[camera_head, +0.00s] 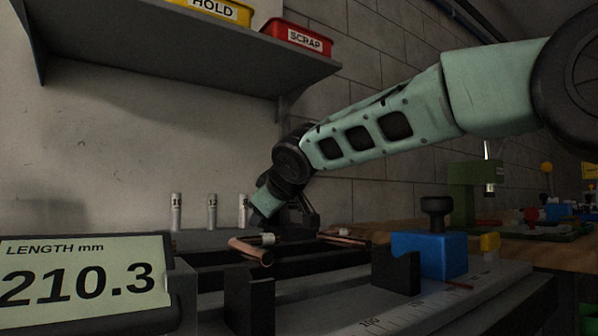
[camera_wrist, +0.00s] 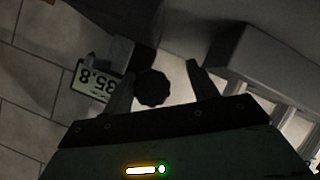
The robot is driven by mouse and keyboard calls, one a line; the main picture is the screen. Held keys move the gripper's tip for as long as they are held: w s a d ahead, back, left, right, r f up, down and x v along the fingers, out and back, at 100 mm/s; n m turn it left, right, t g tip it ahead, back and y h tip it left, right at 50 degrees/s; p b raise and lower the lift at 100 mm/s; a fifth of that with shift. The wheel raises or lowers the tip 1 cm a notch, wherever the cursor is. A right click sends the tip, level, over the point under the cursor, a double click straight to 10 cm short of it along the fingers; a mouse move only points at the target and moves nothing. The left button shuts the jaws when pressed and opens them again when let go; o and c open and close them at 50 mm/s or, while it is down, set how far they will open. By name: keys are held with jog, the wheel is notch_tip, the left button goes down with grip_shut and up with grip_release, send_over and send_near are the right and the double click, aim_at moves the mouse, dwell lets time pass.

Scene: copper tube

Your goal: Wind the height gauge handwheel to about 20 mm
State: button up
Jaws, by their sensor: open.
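My gripper (camera_wrist: 160,66) is open, with its two dark fingers spread apart in the wrist view. A dark, lobed round handwheel (camera_wrist: 153,88) shows between the fingers, nearer the left one. I cannot tell its depth relative to the fingertips or whether they touch it. A small lit display (camera_wrist: 90,80) beside the left finger is upside down and seems to read 35.8. In the head view my gripper (camera_head: 300,212) is small and dark at the back of the bench. The handwheel cannot be made out there.
A large length display (camera_head: 85,275) reads 210.3. Bent copper tubes (camera_head: 252,250), a blue block with a black knob (camera_head: 430,253) and a graduated rail lie in front of my gripper. Numbered pale cylinders (camera_head: 212,212) stand behind. A shelf with HOLD and SCRAP bins (camera_head: 300,38) overhangs.

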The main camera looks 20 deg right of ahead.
jog(key=s+r, duration=0.1)
jog(key=s+d+r, duration=0.1)
jog(key=s, duration=0.1)
jog(key=shift+s+r, duration=0.25)
jog(key=shift+r, duration=0.1)
jog(key=shift+v, duration=0.75)
jog(key=d+b+v, duration=0.1)
jog(key=b+v, duration=0.2)
jog(key=v, duration=1.1)
jog(key=shift+s, duration=0.1)
dwell(0.4)
jog(key=shift+b, duration=0.3)
